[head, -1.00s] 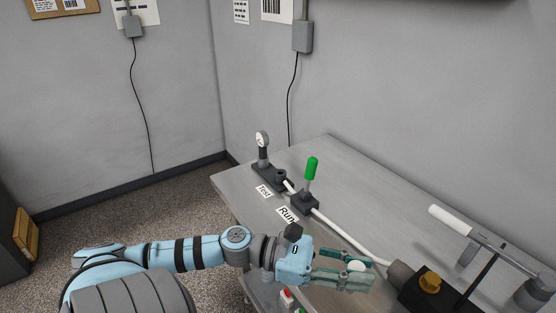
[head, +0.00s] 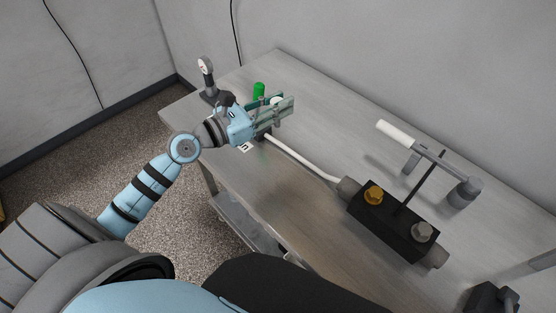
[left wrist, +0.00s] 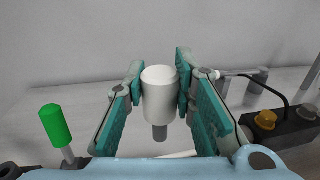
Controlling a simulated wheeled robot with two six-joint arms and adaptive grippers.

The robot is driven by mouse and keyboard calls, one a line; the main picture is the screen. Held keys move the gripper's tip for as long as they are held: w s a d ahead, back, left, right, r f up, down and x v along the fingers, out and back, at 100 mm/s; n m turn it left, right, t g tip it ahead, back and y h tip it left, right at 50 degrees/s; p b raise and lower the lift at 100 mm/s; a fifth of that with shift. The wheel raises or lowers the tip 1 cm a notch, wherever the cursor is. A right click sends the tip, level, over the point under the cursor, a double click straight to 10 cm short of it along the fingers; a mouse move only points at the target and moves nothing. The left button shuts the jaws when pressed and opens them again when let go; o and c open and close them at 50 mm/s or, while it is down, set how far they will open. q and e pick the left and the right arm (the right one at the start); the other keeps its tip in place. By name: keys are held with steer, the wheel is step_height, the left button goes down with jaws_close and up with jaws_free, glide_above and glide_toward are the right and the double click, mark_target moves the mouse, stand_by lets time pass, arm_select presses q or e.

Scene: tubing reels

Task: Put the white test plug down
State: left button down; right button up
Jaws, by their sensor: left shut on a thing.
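The white test plug (left wrist: 160,97) is a white cylinder with a thin grey stem pointing down. It is upright between the teal fingers of my left gripper (left wrist: 160,85) in the left wrist view. In the head view my left gripper (head: 283,106) is shut on the plug, over the back left part of the table, beside the green-handled lever (head: 259,90). Only the plug's white top (head: 277,100) shows there, between the fingers. The gap below the stem cannot be judged. My right gripper is not in view.
A white hose (head: 308,160) runs to a black block (head: 385,228) with bolts. A white-handled lever arm (head: 398,132) stands behind the block. The grey table (head: 320,100) is bare behind the hose.

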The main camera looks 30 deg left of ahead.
arm_select(q)
step_height(320, 180, down, 18)
steer(key=b, duration=0.9)
steer(key=shift+f+b, duration=0.15)
steer(key=shift+b, duration=0.25)
steer(key=shift+f, duration=0.3)
steer(key=shift+s+r, duration=0.1)
steer(key=shift+r, duration=0.05)
steer(key=shift+f, duration=0.2)
steer(key=c, duration=1.3)
jaws_free()
steer(key=shift+r, duration=0.1)
steer(key=shift+c, duration=0.2)
